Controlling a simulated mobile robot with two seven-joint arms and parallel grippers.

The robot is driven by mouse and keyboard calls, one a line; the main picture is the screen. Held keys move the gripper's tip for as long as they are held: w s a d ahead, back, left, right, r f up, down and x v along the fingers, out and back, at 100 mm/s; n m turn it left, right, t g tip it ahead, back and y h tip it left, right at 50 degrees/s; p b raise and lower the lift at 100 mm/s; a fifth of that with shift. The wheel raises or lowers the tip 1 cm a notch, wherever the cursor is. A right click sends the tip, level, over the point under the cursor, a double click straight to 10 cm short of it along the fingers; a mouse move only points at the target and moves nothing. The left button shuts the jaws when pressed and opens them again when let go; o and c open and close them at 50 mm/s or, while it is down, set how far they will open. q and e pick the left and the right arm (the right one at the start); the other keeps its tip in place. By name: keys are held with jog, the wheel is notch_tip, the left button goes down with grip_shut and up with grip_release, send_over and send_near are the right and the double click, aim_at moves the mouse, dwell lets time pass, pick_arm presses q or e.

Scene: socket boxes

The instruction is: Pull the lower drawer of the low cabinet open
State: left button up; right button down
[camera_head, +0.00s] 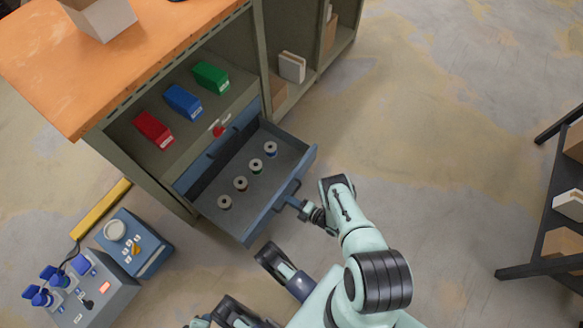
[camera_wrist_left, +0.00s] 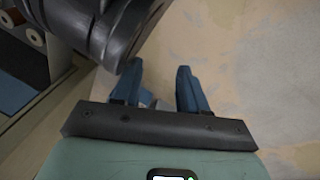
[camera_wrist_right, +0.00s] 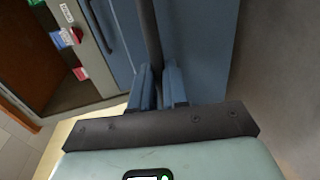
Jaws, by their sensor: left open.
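The low cabinet (camera_head: 265,58) has a blue lower drawer (camera_head: 245,205) that stands pulled out, with several spools (camera_head: 240,184) inside. The drawer's bar handle (camera_head: 291,188) is on its front. My right gripper (camera_head: 303,208) is at the handle. In the right wrist view, its fingers (camera_wrist_right: 160,88) are close together around the dark handle bar (camera_wrist_right: 151,38), in front of the blue drawer front (camera_wrist_right: 207,45).
Red (camera_head: 153,129), blue (camera_head: 183,101) and green (camera_head: 211,76) bins sit on the cabinet shelf above. A grey control box (camera_head: 93,293) and a blue box (camera_head: 150,250) stand at lower left. A dark rack (camera_head: 545,232) is at right. Floor between is clear.

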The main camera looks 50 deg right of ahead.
jog(key=c, duration=1.1)
grip_release()
pick_arm(q)
jog(key=shift+h, duration=0.3)
jog(key=shift+w+d+r+p, duration=0.1)
jog(key=shift+d+r+p, duration=0.25)
jog(key=shift+r+p, duration=0.35)
jog(key=shift+s+d+r+p, duration=0.1)
jog(key=shift+d+r+p, duration=0.25)
jog(key=shift+r, duration=0.5)
jog(key=shift+w+d+r+p, duration=0.1)
jog(key=shift+d+r+p, duration=0.2)
jog(key=shift+r+p, duration=0.4)
pick_arm(e)
jog(key=shift+v, duration=6.7)
pick_arm(q)
jog(key=shift+r, duration=0.1)
pick_arm(e)
jog(key=shift+w+d, duration=0.1)
jog(key=shift+d, duration=0.05)
